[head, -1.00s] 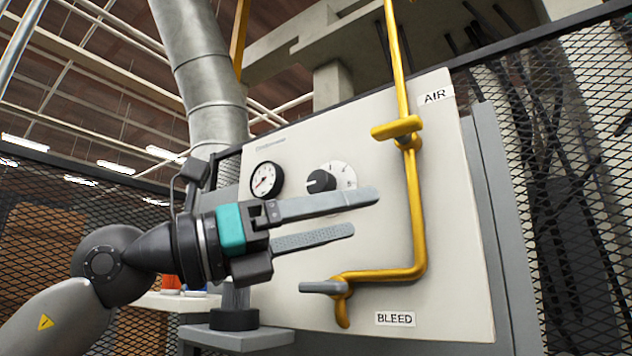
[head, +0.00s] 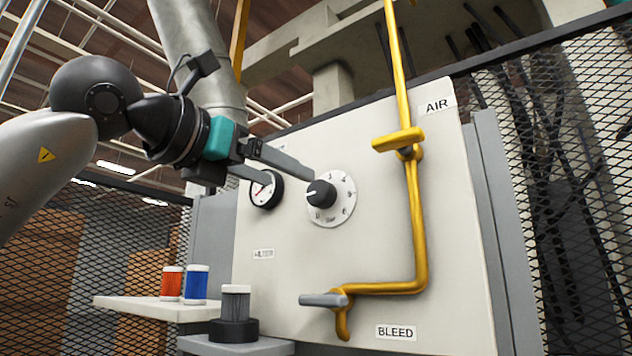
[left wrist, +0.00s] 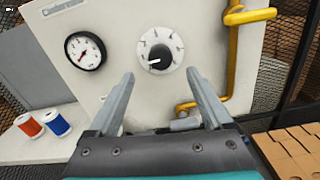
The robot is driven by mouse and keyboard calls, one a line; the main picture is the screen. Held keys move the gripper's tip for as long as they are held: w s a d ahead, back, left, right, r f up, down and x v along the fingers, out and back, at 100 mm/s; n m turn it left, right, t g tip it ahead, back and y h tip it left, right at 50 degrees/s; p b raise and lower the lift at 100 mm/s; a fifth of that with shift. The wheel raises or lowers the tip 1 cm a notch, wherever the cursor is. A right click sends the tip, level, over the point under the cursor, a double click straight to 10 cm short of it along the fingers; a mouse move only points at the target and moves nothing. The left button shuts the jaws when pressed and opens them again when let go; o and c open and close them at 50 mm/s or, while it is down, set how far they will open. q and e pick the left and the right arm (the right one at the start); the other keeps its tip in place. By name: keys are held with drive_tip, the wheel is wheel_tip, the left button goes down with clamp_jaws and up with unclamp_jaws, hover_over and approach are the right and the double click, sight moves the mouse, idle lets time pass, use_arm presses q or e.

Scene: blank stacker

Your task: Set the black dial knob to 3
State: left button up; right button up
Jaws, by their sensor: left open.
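The black dial knob (head: 320,194) sits at the centre of a round white numbered plate (head: 346,208) on the pale panel (head: 285,300). Its white pointer mark faces left in the head view, and I cannot read for sure which number it points at. The knob also shows in the left wrist view (left wrist: 160,61), ahead of and between my fingers. My left gripper (head: 289,172) is open and empty, up and to the left of the knob in the head view. It looks apart from the knob. My right gripper is not in view.
A gauge (head: 265,189) is left of the dial, partly behind a finger. A yellow pipe with valve handles (head: 415,230) runs down the panel's right side. Red (head: 171,283) and blue (head: 196,284) spools stand on a shelf at lower left. Mesh fencing borders the area.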

sight(316, 190)
use_arm(q)
drive_tip(key=p+x, duration=0.3)
drive_tip(key=x, duration=0.6)
clamp_jaws()
idle(0.5)
